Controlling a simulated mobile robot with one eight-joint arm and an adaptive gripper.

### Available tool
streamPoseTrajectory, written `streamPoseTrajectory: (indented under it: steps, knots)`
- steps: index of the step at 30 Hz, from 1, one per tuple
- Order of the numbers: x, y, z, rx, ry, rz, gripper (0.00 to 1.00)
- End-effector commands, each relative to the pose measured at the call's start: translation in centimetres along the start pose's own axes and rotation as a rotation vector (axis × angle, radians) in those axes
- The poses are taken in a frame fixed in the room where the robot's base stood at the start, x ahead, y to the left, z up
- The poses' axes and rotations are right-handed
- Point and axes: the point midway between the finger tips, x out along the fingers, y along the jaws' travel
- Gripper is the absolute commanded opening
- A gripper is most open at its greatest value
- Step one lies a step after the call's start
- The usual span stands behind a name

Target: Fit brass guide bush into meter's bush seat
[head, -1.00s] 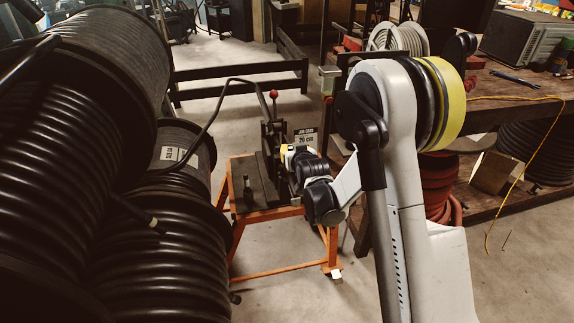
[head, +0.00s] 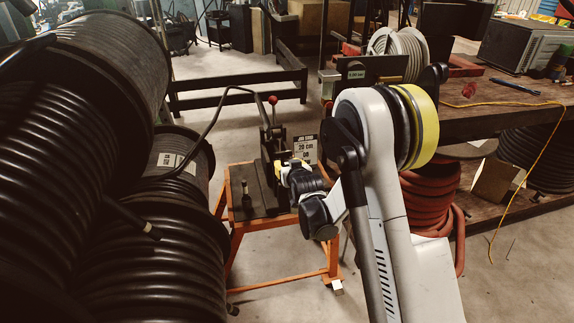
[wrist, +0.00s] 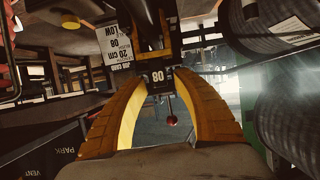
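My gripper (wrist: 157,72) shows in the wrist view with its two orange-yellow fingers well apart. A black block marked 80 in the picture (wrist: 157,77) shows between or just beyond the fingertips; I cannot tell if they touch it. I see no bush between the fingers. In the head view my gripper (head: 281,166) is beside the black crimper (head: 268,150) on the orange stand. The brass guide bush cannot be made out in either view. A dark unit with a small pale label (head: 356,73) stands on the bench by a grey hose coil; it may be the meter. Its seat cannot be made out.
Large black hose reels (head: 75,130) crowd the left. A job card (head: 305,149) stands behind the crimper. The red-knobbed lever (head: 273,101) rises above it. The wooden bench (head: 480,120) is at right, with a yellow cord (head: 545,150).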

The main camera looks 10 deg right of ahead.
Motion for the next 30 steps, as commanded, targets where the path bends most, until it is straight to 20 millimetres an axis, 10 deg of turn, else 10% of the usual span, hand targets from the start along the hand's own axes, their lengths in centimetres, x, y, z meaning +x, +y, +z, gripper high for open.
streamPoseTrajectory:
  steps: [10, 30]
  knots:
    - [-0.6, 0.0, -0.4, 0.0, 0.0, 0.0, 0.34]
    - [-12.1, 0.0, -0.4, 0.0, -0.004, 0.0, 0.34]
